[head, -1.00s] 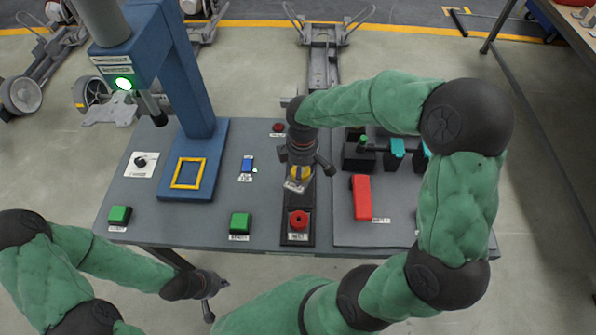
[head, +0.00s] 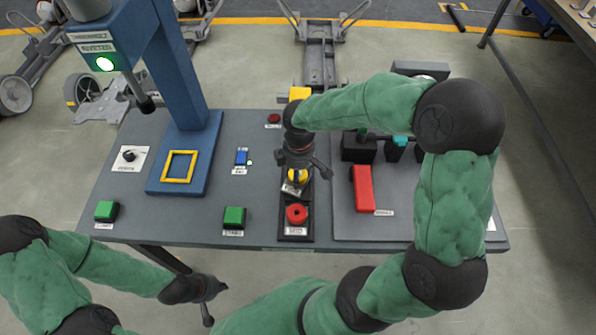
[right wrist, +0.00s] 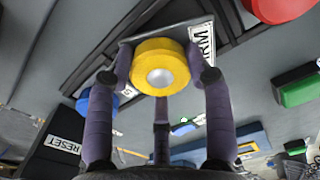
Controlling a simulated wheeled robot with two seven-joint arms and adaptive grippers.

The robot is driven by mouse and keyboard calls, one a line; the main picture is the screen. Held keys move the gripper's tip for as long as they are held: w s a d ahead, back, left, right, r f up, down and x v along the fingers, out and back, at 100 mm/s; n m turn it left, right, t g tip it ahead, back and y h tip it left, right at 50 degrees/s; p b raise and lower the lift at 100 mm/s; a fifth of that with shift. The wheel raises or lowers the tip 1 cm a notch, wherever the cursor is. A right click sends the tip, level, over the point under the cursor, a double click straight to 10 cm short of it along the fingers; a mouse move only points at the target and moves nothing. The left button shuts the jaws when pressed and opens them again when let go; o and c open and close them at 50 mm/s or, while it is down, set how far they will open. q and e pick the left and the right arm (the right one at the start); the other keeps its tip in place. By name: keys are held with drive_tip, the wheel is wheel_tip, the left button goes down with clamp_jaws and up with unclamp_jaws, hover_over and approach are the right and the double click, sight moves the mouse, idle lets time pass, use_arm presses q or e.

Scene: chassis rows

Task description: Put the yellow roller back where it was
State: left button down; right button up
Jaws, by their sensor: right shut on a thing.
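The yellow roller (head: 298,176) is in my right gripper (head: 298,168), over the dark strip (head: 296,237) in the middle of the table, behind the red round piece (head: 296,214). In the right wrist view the roller (right wrist: 160,66) is between the purple fingers of my right gripper (right wrist: 160,80), with its round face and pale centre showing. It is close to a dark, labelled frame; I cannot tell whether it touches it. My left gripper (head: 212,298) is empty in front of the table's front edge, fingers spread.
A blue press (head: 180,90) with a lit green lamp stands left, a yellow square frame (head: 179,167) on its base. Green buttons (head: 234,218) line the front. A red block (head: 363,188) and dark holders (head: 358,148) are right. A yellow block (head: 299,94) shows behind the table.

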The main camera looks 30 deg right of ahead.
drive_tip(key=shift+f, duration=0.25)
idle(0.3)
drive_tip(key=o, duration=1.5)
drive_tip(key=shift+o, duration=0.2)
wheel_tip(320, 180, up, 12)
